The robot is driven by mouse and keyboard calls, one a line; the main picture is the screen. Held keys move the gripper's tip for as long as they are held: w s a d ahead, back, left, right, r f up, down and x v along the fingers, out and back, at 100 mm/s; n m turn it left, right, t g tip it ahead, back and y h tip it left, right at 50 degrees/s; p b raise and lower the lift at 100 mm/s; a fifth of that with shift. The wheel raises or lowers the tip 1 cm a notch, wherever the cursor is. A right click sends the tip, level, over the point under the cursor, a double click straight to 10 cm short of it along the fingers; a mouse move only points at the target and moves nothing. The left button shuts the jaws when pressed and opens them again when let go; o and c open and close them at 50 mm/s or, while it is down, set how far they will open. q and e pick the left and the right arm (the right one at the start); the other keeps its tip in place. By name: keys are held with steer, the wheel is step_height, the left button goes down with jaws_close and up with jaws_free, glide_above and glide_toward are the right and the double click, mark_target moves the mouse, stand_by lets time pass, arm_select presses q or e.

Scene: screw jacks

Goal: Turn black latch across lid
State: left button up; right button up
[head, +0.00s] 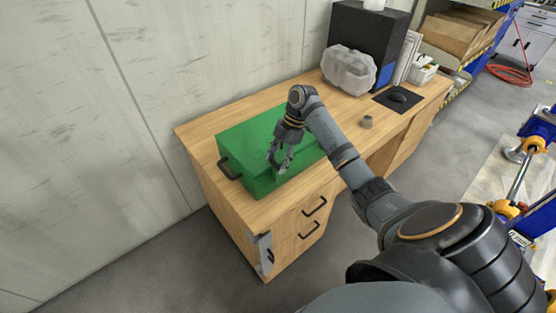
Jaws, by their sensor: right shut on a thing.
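A green box (240,142) with a closed lid stands on the left part of the wooden desk. A black handle (229,169) shows on its left end. My right gripper (278,171) is at the front edge of the box, pointing down, with its fingers around something small there. The black latch is hidden or too small to make out between the fingers, so I cannot tell its angle. My left gripper is not in view.
The wooden desk (197,136) has drawers with black handles below. Behind the box stand a clear plastic-wrapped bundle (350,68) and a black computer case (372,38).

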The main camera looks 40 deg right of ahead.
steer(key=shift+n, duration=0.6)
steer(key=o, duration=1.2)
steer(key=shift+c, duration=0.2)
steer(key=w+d+r, duration=0.1)
steer(key=d+r, duration=0.1)
steer(key=d, duration=1.1)
steer(key=shift+r, duration=0.35)
steer(key=shift+d, duration=0.1)
